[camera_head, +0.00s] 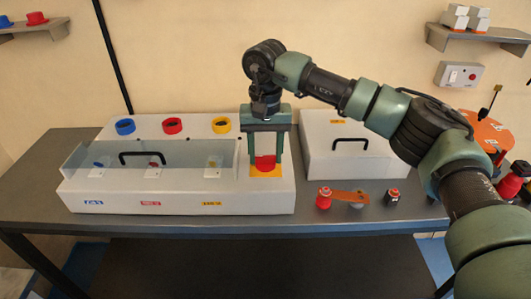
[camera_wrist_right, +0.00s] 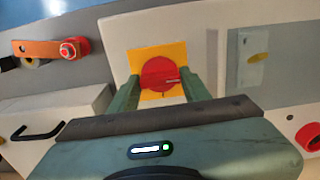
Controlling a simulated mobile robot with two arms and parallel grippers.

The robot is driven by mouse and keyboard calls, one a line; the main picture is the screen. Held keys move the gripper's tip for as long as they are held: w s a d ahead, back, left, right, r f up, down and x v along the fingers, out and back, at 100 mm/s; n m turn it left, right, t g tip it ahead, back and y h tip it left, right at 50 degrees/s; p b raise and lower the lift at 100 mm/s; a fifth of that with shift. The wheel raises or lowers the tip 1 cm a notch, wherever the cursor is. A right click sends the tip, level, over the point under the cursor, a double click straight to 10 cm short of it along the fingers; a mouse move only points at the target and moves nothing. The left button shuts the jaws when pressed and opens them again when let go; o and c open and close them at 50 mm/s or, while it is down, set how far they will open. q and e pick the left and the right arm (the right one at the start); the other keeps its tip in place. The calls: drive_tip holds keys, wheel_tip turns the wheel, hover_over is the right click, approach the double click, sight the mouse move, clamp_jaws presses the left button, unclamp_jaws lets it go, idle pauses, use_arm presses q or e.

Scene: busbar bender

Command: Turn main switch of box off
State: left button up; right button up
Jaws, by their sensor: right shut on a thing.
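The box (camera_head: 180,195) is a long white unit on the table in the head view, with a clear lid and a black handle over its left part. Its main switch (camera_head: 265,162) is a red round knob on a yellow plate at the right end. In the right wrist view the red knob (camera_wrist_right: 158,74) sits on the yellow plate (camera_wrist_right: 180,53). My right gripper (camera_head: 265,158) points down over the switch, and its two green fingers (camera_wrist_right: 158,90) stand on either side of the knob, shut on it. The left gripper is not in view.
Blue, red and yellow rings (camera_head: 172,126) top the box's rear. A white case (camera_head: 355,150) with a black handle stands right of it. A red button (camera_head: 323,197), an orange bar and a dark block lie in front. The table's left end (camera_head: 45,160) is clear.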

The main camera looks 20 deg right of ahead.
sight(265, 156)
drive_tip(key=shift+r, duration=0.15)
drive_tip(key=o, duration=1.4)
drive_tip(key=shift+c, duration=0.2)
wheel_tip(265, 156, up, 8)
drive_tip(key=shift+f+b, duration=0.1)
drive_tip(key=shift+b, duration=0.3)
